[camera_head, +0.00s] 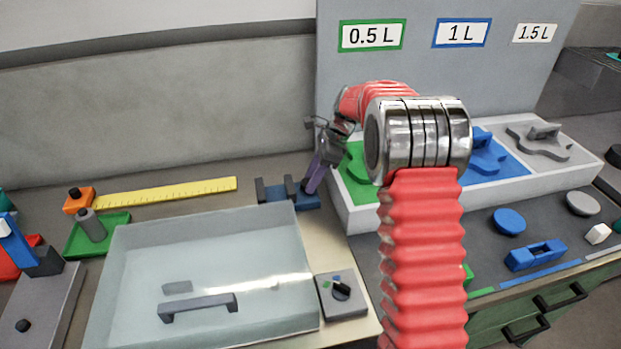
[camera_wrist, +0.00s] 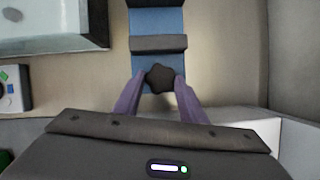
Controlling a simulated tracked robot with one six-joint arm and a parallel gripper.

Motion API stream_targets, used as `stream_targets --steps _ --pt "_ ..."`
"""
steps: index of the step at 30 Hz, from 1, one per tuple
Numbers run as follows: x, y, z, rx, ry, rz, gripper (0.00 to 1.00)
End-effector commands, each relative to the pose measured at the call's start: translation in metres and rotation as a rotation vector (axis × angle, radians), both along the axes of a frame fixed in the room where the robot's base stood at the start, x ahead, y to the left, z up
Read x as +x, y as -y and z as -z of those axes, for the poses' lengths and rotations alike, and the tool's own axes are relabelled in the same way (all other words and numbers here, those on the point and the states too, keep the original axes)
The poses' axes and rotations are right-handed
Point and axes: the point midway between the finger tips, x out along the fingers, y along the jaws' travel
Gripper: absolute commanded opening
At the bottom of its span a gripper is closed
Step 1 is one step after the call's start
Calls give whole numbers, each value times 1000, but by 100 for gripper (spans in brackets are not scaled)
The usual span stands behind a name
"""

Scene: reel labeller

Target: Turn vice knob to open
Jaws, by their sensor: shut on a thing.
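The vice is a small blue block with dark grey jaws; in the head view the vice (camera_head: 277,191) stands on the bench behind the clear-lidded box. In the wrist view the vice (camera_wrist: 158,24) runs up the middle of the picture. Its dark lobed knob (camera_wrist: 159,78) sits at the near end. My gripper (camera_wrist: 160,80) has purple fingers, one on each side of the knob, shut on it. In the head view my gripper (camera_head: 313,178) reaches down at the vice's right end, and the knob is hidden there.
A clear-lidded box (camera_head: 200,285) stands in front of the vice. A dial box (camera_head: 342,295) is at its right. A white tray (camera_head: 362,215) with coloured sections stands close on the right. A yellow ruler (camera_head: 165,191) lies to the left.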

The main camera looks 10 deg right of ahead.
Motion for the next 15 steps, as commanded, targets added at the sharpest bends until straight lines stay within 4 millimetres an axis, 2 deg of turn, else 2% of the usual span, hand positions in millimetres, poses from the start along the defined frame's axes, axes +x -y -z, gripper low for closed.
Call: stream_targets --steps 1,15 --pt "0 -6 0 0 1 -1 15" --pt "2 1 -1 1 3 -101 15"
